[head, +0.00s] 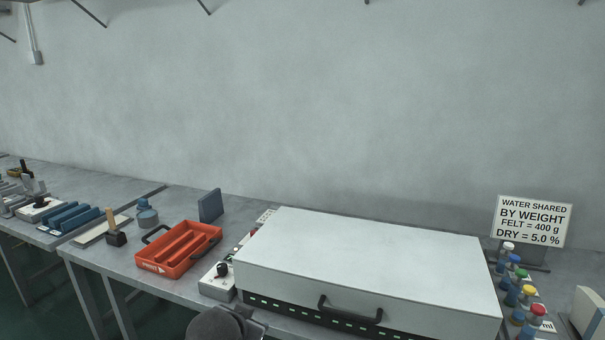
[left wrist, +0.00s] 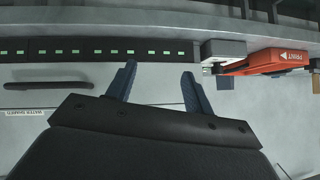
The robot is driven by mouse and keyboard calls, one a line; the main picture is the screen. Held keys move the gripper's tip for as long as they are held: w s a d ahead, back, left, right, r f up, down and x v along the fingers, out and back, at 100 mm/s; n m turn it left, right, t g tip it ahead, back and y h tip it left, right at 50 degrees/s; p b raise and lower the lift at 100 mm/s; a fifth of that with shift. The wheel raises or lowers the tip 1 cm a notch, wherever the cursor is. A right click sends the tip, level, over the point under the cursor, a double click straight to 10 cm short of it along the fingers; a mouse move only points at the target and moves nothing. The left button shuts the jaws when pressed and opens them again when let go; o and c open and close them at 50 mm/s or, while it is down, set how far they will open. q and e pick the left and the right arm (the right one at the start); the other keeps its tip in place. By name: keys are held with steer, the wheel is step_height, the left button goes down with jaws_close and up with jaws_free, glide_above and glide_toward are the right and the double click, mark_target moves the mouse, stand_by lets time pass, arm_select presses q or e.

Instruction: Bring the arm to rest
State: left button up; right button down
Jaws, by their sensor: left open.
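My left gripper (left wrist: 159,76) shows in the left wrist view with its two dark blue-grey fingers apart and nothing between them. Its fingertips are near the strip of green marks along the front of the large white box, apparently not touching it. In the head view a dark rounded part of my arm (head: 215,325) shows at the bottom edge, in front of the box's left corner. The fingers cannot be made out there. My right arm and gripper are not in view.
A large white box (head: 365,245) with a dark front handle (head: 350,311) fills the bench middle. Left of it are an orange tray (head: 180,248) and a small white device (head: 218,281). Several coloured-cap bottles (head: 528,292) and a sign (head: 532,222) stand at right.

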arm_select(q)
steer(key=s+a+f+n+g+p, duration=0.1)
steer(key=s+f+g, duration=0.2)
steer(key=s+f, duration=0.9)
steer(key=s+a+f+n+g+p, duration=0.1)
steer(key=s+f+g, duration=0.3)
steer(key=s+f, duration=0.9)
steer(key=s, duration=0.6)
steer(key=shift+s+n+g, duration=0.3)
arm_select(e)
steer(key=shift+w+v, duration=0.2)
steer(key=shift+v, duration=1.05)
